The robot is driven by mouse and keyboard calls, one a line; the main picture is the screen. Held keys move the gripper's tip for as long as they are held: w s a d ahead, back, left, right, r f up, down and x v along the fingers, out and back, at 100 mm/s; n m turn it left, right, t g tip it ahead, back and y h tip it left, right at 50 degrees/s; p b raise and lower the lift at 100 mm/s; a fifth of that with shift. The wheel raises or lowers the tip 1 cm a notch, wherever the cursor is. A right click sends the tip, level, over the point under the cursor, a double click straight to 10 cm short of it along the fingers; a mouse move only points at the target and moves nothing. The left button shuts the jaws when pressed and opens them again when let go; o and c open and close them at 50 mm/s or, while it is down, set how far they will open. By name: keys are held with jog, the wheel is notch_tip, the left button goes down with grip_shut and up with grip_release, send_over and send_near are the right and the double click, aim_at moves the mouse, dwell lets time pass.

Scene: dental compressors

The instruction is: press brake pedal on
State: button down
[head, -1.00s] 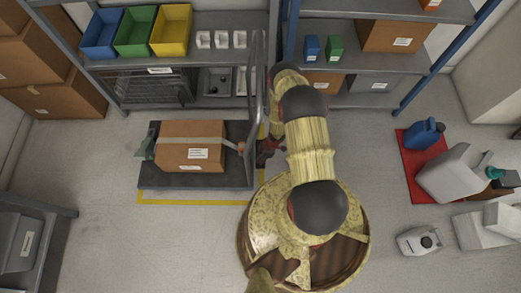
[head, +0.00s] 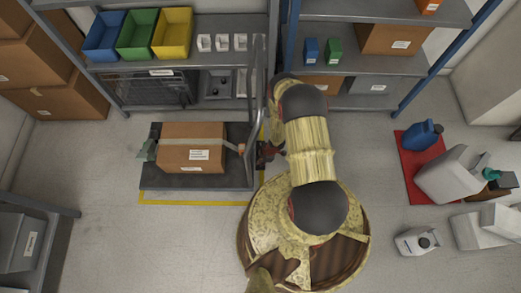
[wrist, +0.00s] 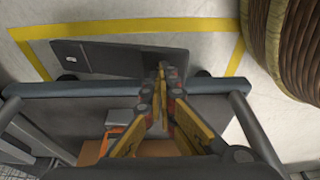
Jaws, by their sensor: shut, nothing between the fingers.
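The trolley (head: 200,182) stands inside a yellow floor outline, with its upright handle frame (head: 254,110) at the right end. In the wrist view a wide dark grey plate (wrist: 110,59), which looks like the brake pedal, sits low beyond the trolley's blue-grey bar (wrist: 90,88). It is slightly tilted and has a small pale mark at its left. My gripper (wrist: 161,68) is shut and empty, its fingertips over the plate's right part. I cannot tell whether they touch it. In the head view my gripper is at the handle end, mostly hidden by my arm, and the pedal cannot be made out.
A strapped cardboard box (head: 190,158) lies on the trolley. Shelves with blue, green and yellow bins (head: 136,35) stand behind. A red mat (head: 418,178) with a blue can and a grey canister lies at right. The floor in front of the trolley is clear.

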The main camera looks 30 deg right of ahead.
aim_at(261, 167)
jog(key=shift+s+a+f+t+h+p, duration=0.1)
jog(key=shift+s+a+t+h+p, duration=0.15)
jog(key=shift+p, duration=0.5)
jog(key=shift+f, duration=0.1)
jog(key=shift+s+a+f+t+h+p, duration=0.15)
jog(key=shift+s+f+t+h+p, duration=0.25)
jog(key=shift+t+p, duration=0.4)
jog(key=shift+s+a+f+n+t+h, duration=0.15)
jog(key=shift+f+n+t+h, duration=0.25)
jog(key=shift+f+t+h, duration=0.35)
jog(key=shift+f, duration=0.25)
jog(key=shift+f+b, duration=0.25)
jog(key=shift+b, duration=0.25)
jog(key=v, duration=1.2)
